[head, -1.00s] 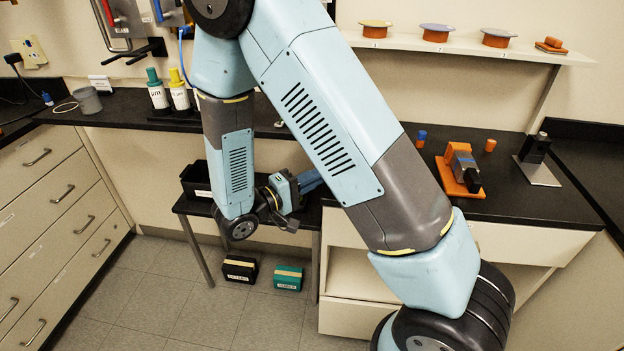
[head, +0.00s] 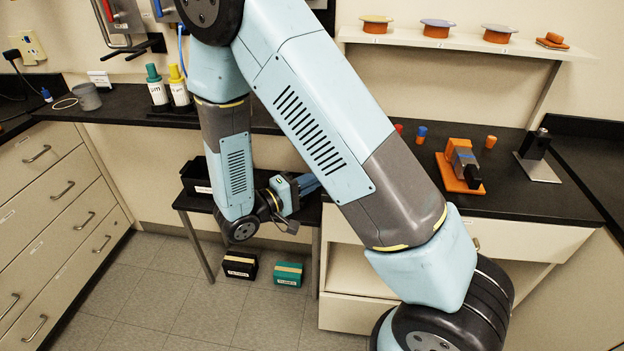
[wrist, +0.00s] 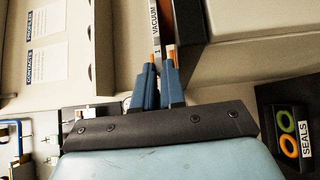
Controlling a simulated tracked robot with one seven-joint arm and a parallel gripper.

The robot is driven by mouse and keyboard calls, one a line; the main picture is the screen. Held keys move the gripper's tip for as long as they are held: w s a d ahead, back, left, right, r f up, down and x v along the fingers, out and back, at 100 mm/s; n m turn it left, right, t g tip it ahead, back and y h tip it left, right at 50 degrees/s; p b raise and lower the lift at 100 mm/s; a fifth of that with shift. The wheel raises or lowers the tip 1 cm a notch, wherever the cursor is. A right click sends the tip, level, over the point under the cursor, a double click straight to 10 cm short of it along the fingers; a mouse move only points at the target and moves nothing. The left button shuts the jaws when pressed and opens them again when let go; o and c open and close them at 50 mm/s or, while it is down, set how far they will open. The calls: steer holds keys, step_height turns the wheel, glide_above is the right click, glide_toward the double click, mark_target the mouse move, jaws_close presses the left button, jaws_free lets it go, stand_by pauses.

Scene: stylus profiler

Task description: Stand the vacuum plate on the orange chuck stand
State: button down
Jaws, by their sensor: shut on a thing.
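My gripper (head: 308,184) is low beside the small dark side table in the head view, partly hidden behind my arm. In the wrist view my gripper (wrist: 161,65) has its two blue, orange-tipped fingers close together, shut on a thin thing. A white strip lettered VACUUM (wrist: 155,18) lies just beyond the fingertips; I cannot tell whether it is on the held thing.
Several orange-based pieces, one a grey-blue disc (head: 437,29), sit on the wall shelf. A black bin (head: 196,177) is on the side table (head: 188,203). Black (head: 240,265) and green (head: 288,274) boxes lie on the floor. A black SEALS tray (wrist: 266,110) is at right in the wrist view.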

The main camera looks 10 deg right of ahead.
steer(key=c, duration=1.1)
jaws_free()
steer(key=shift+c, duration=1)
steer(key=shift+o, duration=0.5)
steer(key=shift+a+f, duration=0.1)
steer(key=v, duration=0.6)
steer(key=shift+s+a, duration=0.25)
steer(key=shift+a, duration=0.1)
steer(key=v, duration=1.3)
steer(key=shift+s+a, duration=0.25)
steer(key=shift+a, duration=0.1)
steer(key=shift+d, duration=0.1)
